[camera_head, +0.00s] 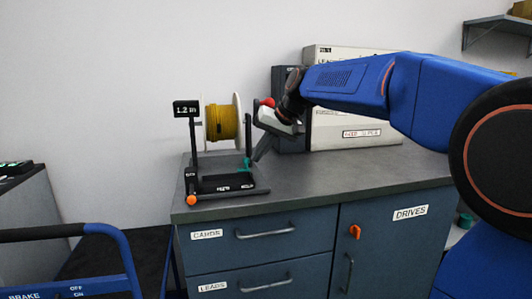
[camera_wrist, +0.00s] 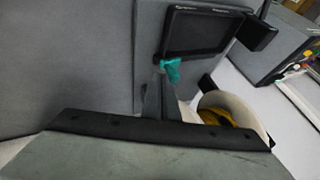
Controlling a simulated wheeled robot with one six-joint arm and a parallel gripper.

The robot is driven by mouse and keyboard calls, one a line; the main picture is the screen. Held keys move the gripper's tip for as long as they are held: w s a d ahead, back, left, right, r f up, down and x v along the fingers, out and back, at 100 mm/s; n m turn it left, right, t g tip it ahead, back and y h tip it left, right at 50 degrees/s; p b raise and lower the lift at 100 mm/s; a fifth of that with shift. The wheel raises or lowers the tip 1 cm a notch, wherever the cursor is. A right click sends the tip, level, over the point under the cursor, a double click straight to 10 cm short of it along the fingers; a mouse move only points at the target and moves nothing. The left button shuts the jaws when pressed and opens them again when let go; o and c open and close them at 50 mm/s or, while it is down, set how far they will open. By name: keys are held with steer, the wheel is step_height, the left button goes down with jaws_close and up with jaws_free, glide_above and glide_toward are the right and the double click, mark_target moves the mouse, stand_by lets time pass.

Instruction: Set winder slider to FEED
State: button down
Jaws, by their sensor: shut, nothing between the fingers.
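The winder stands on the grey counter with a yellow wire spool (camera_head: 222,122) between white flanges, a small display reading 1.2 m (camera_head: 186,108) and a black base tray (camera_head: 222,184). A teal piece (camera_head: 245,164), which looks like the slider, is at the right of the base; it also shows in the wrist view (camera_wrist: 173,72). No FEED label is readable. My gripper (camera_head: 257,157) is shut and empty, just right of the teal piece. In the wrist view its fingertips (camera_wrist: 160,82) are right by the teal piece; I cannot tell whether they touch.
An orange knob (camera_head: 191,200) is at the base's front left. Large equipment boxes (camera_head: 352,110) stand behind my arm. The counter right of the winder (camera_head: 340,171) is clear. Drawers are below.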

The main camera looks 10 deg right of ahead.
steer(key=shift+a, duration=0.15)
glide_above(234, 179)
stand_by(0.7)
